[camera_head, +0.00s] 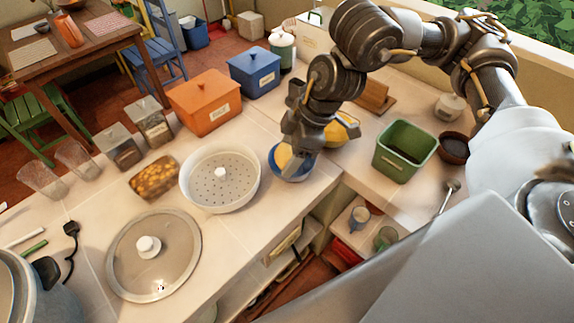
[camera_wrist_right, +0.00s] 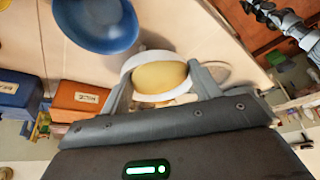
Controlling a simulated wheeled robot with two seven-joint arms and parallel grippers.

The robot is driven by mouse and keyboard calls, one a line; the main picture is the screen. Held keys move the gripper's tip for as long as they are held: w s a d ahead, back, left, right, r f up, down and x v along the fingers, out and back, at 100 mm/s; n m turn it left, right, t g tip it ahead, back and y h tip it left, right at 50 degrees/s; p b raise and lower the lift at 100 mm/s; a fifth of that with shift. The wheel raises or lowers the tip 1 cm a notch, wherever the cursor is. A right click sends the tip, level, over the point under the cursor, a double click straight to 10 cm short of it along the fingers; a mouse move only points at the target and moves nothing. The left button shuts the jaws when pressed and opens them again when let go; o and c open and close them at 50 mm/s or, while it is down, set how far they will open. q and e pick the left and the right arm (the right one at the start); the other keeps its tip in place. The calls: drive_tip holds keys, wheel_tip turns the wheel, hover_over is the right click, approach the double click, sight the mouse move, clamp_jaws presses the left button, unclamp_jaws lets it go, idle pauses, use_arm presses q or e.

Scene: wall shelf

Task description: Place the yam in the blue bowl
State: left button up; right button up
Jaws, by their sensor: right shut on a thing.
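In the head view, a yellow patch shows beside the fingers above the bowl, partly hidden by the gripper. The blue bowl also shows in the right wrist view (camera_wrist_right: 97,25), up and left of the held yam. I cannot tell the exact height of the yam above the bowl. My left gripper is not in view.
A yellow bowl (camera_head: 343,131) stands just behind the gripper. A white colander (camera_head: 219,178) and a glass lid (camera_head: 153,257) lie to the left. A green bin (camera_head: 404,150) stands to the right. The counter's front edge runs close by the blue bowl.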

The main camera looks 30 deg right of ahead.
drive_tip(key=s+a+r+n+g, duration=0.1)
drive_tip(key=s+a+r+n, duration=0.2)
drive_tip(key=s+r, duration=0.1)
drive_tip(key=w+d+f+p, duration=0.1)
drive_tip(key=w+d+f, duration=0.1)
drive_tip(key=w+f, duration=0.1)
drive_tip(key=w+d+f+p, duration=0.1)
drive_tip(key=w+d+f, duration=0.2)
drive_tip(key=w+f, duration=0.1)
drive_tip(key=w+d+f+p, duration=0.2)
drive_tip(key=w+d+f, duration=0.1)
drive_tip(key=w+f, duration=0.1)
drive_tip(key=shift+w+d+f, duration=0.2)
drive_tip(key=shift+w+f, duration=0.05)
drive_tip(key=shift+f, duration=0.45)
drive_tip(key=shift+f+n, duration=0.15)
drive_tip(key=shift+n, duration=0.15)
drive_tip(key=shift+f, duration=0.6)
drive_tip(key=o, duration=1)
drive_tip(key=v, duration=1.3)
drive_tip(key=shift+w+r, duration=0.15)
